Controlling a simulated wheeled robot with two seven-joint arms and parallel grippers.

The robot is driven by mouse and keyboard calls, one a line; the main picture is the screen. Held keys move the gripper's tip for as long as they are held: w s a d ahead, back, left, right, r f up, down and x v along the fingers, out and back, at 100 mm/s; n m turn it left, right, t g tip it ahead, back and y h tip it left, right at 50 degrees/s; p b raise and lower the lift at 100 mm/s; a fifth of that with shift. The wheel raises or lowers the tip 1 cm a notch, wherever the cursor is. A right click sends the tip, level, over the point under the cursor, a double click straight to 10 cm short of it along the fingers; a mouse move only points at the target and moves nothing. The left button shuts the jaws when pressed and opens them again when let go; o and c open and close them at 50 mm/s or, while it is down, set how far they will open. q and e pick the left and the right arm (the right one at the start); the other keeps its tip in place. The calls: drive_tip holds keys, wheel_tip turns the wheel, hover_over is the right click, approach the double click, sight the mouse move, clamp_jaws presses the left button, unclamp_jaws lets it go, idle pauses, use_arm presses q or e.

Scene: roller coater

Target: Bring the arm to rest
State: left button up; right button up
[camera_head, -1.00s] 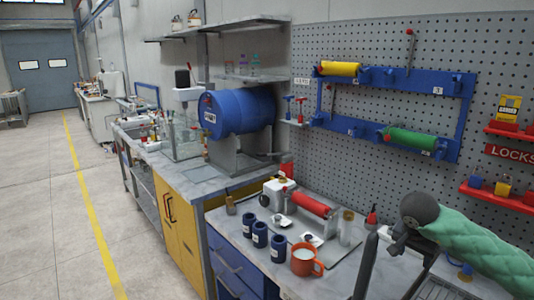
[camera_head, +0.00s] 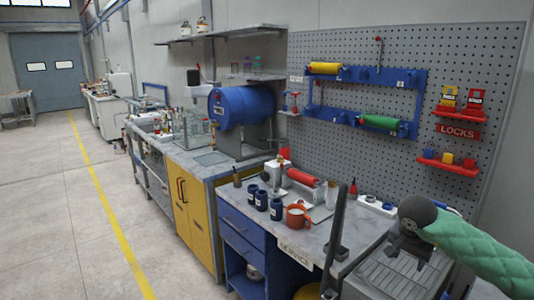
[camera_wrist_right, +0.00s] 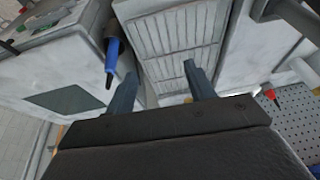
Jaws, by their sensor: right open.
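My right arm, in a green sleeve (camera_head: 480,250), comes in from the right edge of the head view. Its gripper (camera_head: 398,248) is dark and small there, held above the grey ribbed drainer at the right end of the bench. In the right wrist view the gripper (camera_wrist_right: 161,70) shows two dark fingers spread apart with nothing between them. A pale slatted panel lies beyond the fingers. My left arm and gripper are not in view.
A dark upright post (camera_head: 336,225) stands left of my gripper. A pegboard (camera_head: 440,60) rises behind. Open floor (camera_head: 70,220) lies left.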

drive_tip(key=w+a+f+m+t+y, duration=0.1)
drive_tip(key=a+f+m+y, duration=0.45)
drive_tip(key=a, duration=0.35)
drive_tip(key=a+f+m+t+y, duration=0.1)
drive_tip(key=a+f+m+y, duration=0.5)
drive_tip(key=a, duration=0.3)
drive_tip(key=w+a+f+m+t+y, duration=0.1)
drive_tip(key=a+f+m+t+y, duration=0.1)
drive_tip(key=a+f+m+y, duration=0.45)
drive_tip(key=d+f+m+t+h, duration=0.4)
drive_tip(key=f+m+t+h, duration=0.5)
drive_tip(key=f+m, duration=1)
drive_tip(key=s+d+f+m+g+h, duration=0.4)
drive_tip(key=s+f+m+h, duration=0.2)
drive_tip(key=s+f+m, duration=0.55)
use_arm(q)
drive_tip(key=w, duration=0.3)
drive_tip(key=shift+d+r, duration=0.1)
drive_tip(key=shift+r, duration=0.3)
use_arm(e)
drive_tip(key=s+a+f+m+g, duration=0.2)
drive_tip(key=s+f+m+g, duration=0.3)
drive_tip(key=s+f, duration=0.6)
drive_tip(key=s+a+f+m+g, duration=0.2)
drive_tip(key=s+f+m+g, duration=0.3)
drive_tip(key=s+f, duration=0.6)
drive_tip(key=s+m, duration=0.1)
drive_tip(key=s, duration=0.7)
drive_tip(key=shift+a+m, duration=0.15)
drive_tip(key=shift+m, duration=0.2)
